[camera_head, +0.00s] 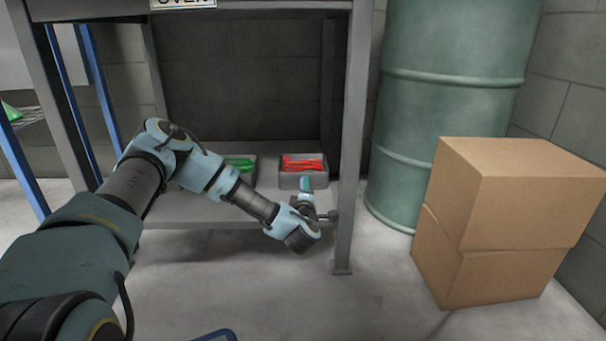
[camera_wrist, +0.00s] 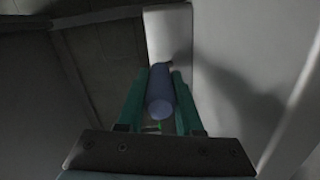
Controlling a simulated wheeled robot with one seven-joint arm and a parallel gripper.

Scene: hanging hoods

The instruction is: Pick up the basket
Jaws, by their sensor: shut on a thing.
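A grey open basket (camera_head: 302,181) holding red items stands on the lower shelf, near the right post. A second grey basket (camera_head: 246,178) with green items stands to its left, partly hidden by my arm. My gripper (camera_head: 306,184) is at the front of the basket with red items, over the shelf's front edge. In the wrist view my gripper's green fingers (camera_wrist: 156,98) are shut on a blue-grey cylindrical piece (camera_wrist: 160,95). I cannot tell whether this piece belongs to a basket.
The metal rack's right post (camera_head: 350,140) stands close to my gripper. A green drum (camera_head: 440,100) and two stacked cardboard boxes (camera_head: 500,220) stand to the right. The lower shelf (camera_head: 200,210) has bare room at its front left. The floor in front of the rack is mostly clear.

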